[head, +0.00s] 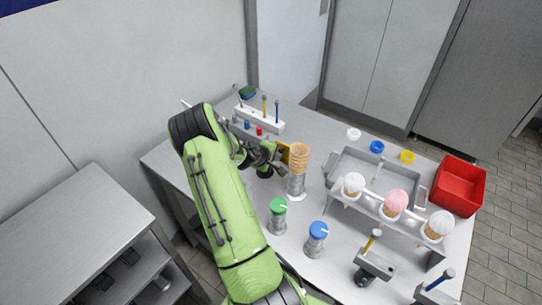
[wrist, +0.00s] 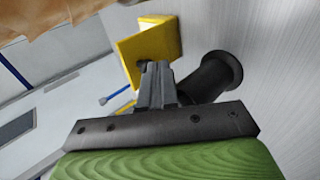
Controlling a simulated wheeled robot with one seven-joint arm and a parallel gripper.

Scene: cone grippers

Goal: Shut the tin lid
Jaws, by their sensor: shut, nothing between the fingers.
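My gripper (head: 274,163) is shut and empty; its closed fingertips also show in the wrist view (wrist: 157,70). A yellow piece of flat plates meeting at an angle (wrist: 150,42) is just beyond the fingertips, with a dark round spot near them. I cannot tell if they touch. In the head view, the yellow piece (head: 284,151) is largely hidden beside my gripper. It may be the tin's lid, but no tin body shows clearly. A dark flanged cylinder (wrist: 215,75) is right of the fingers in the wrist view.
A cone stack (head: 299,157) stands close right of my gripper. Green-lidded (head: 279,206) and blue-lidded (head: 318,230) jars stand in front. A white tool rack (head: 259,119) is behind. A rack of ice-cream cones (head: 385,219), a sink (head: 372,172) and a red bin (head: 461,186) are right.

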